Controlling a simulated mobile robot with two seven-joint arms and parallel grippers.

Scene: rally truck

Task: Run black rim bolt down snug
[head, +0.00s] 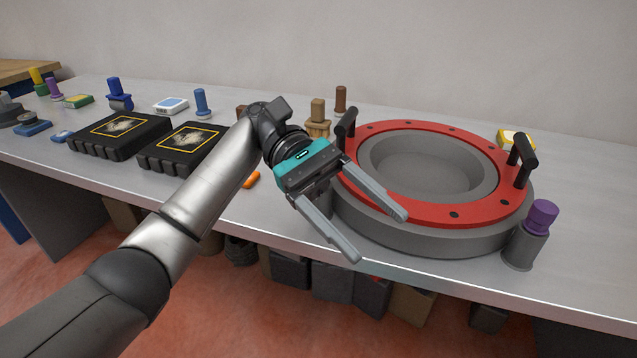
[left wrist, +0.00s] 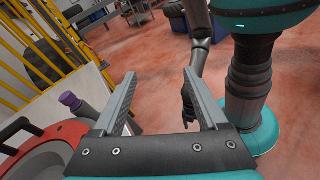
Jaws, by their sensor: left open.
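A red ring rim (head: 462,212) with several dark holes lies on a round grey housing (head: 440,240) on the bench. Two black upright pieces stand on the rim, one at its left (head: 346,124) and one at its right (head: 523,158); I cannot tell which is the rim bolt. My left gripper (head: 380,237) is open and empty, above the front left of the ring, its fingers pointing right and toward the bench's front edge. The left wrist view shows part of the red rim (left wrist: 48,146) at lower left. A dark arm there, likely my right, hangs down; its gripper (left wrist: 188,108) is too small to read.
A grey cylinder with a purple cap (head: 541,218) stands right of the housing near the bench's front edge. Brown knobbed pieces (head: 318,114) and a yellow-white box (head: 515,140) are behind it. Two black cases (head: 120,135) lie left. Dark boxes sit under the bench.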

